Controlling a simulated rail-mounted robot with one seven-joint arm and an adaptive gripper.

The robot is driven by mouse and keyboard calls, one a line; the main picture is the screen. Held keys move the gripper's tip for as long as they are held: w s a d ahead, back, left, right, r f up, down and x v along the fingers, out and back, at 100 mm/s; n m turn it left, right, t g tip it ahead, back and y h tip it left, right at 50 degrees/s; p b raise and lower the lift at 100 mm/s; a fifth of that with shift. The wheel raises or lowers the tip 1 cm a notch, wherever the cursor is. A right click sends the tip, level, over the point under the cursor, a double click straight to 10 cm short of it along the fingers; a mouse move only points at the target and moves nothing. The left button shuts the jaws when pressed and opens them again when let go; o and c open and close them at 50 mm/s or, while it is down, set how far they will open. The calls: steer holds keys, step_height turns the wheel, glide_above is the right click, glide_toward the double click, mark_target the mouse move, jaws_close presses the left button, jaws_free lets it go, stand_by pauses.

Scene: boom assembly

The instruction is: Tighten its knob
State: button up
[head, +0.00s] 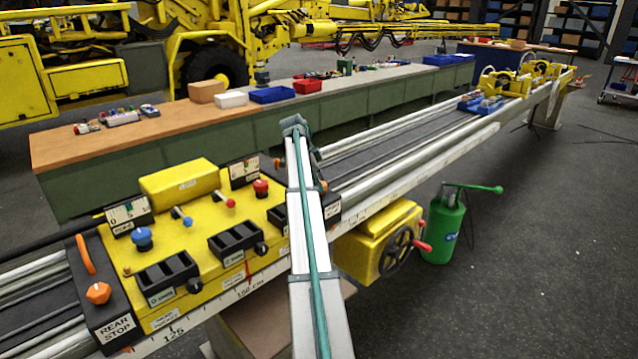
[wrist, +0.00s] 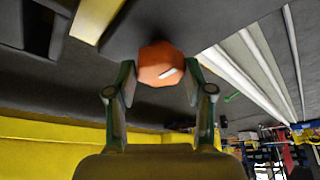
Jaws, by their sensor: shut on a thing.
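In the wrist view, an orange faceted knob (wrist: 158,62) with a white mark sits on a dark block (wrist: 200,22). The two green-edged fingers of my gripper (wrist: 161,78) stand on either side of the knob, with their tips closed on it. In the head view my arm crosses the right end of the yellow carriage (head: 205,205) and hides this knob and my fingertips. Part of the black block at that end (head: 331,205) shows right of my arm. Another orange knob (head: 98,293) sits on the black block labelled REAR STOP (head: 115,328) at the left.
The carriage top carries a red knob (head: 261,187), a blue knob (head: 142,238) and black holders (head: 167,278). A yellow box with a handwheel (head: 375,240) hangs below the rail. A green pump can (head: 443,230) stands on the floor. A long workbench (head: 150,140) runs behind.

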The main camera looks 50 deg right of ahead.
steer(key=o, duration=1.2)
steer(key=v, duration=1.2)
